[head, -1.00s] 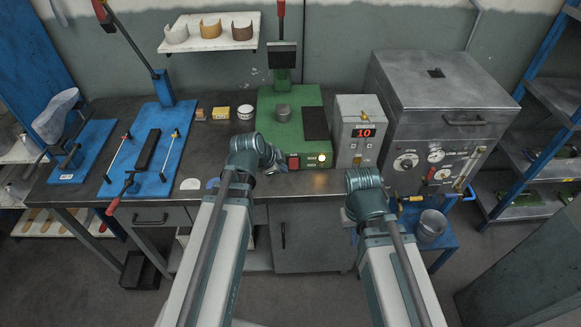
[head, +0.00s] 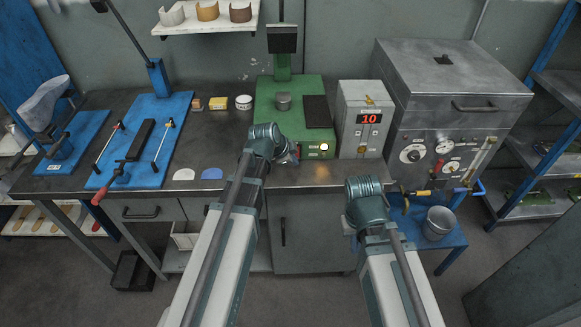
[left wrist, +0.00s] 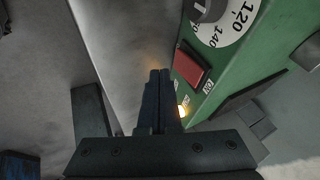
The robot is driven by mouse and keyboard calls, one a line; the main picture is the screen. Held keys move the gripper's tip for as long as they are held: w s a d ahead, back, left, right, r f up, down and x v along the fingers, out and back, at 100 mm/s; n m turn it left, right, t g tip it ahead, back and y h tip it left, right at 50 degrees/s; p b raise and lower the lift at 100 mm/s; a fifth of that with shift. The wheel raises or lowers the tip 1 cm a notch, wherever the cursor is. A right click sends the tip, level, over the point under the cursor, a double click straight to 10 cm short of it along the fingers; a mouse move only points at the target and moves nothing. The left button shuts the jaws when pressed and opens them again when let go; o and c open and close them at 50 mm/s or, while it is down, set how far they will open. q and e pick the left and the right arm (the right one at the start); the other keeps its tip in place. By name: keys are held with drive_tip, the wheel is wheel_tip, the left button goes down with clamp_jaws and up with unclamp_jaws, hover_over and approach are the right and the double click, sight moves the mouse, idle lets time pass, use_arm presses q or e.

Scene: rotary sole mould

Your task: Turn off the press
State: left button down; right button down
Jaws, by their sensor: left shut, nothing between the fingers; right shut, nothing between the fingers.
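The green press (head: 272,96) stands on the bench, with its lamp (head: 324,147) glowing on the front. The left wrist view shows its green front (left wrist: 258,70), a red switch (left wrist: 193,66), a numbered dial (left wrist: 225,22) and the lit lamp (left wrist: 183,111). My left gripper (head: 291,156) is at the press's front and covers the switch in the head view. In the left wrist view its shut, empty fingers (left wrist: 160,73) point just left of the switch; I cannot tell whether they touch. My right arm is low, right of centre; its fingers are hidden.
A grey box with a red "10" display (head: 369,118) and a large grey oven (head: 450,90) stand right of the press. A blue fixture (head: 172,115) is on the left. A bucket (head: 438,222) sits on a low blue stand.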

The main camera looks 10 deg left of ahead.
use_arm(q)
drive_tip(key=shift+w+a+f, duration=0.1)
drive_tip(key=shift+w+a, duration=0.05)
drive_tip(key=shift+w, duration=0.35)
drive_tip(key=shift+w+a, duration=0.15)
drive_tip(key=shift+w, duration=0.3)
drive_tip(key=shift+f+t+b, duration=0.25)
drive_tip(key=shift+t+b, duration=0.05)
drive_tip(key=shift+b, duration=0.2)
drive_tip(key=shift+f+b, duration=0.1)
drive_tip(key=shift+b, duration=0.3)
drive_tip(key=shift+w+r, duration=0.2)
drive_tip(key=shift+p, duration=0.3)
drive_tip(key=shift+r, duration=0.2)
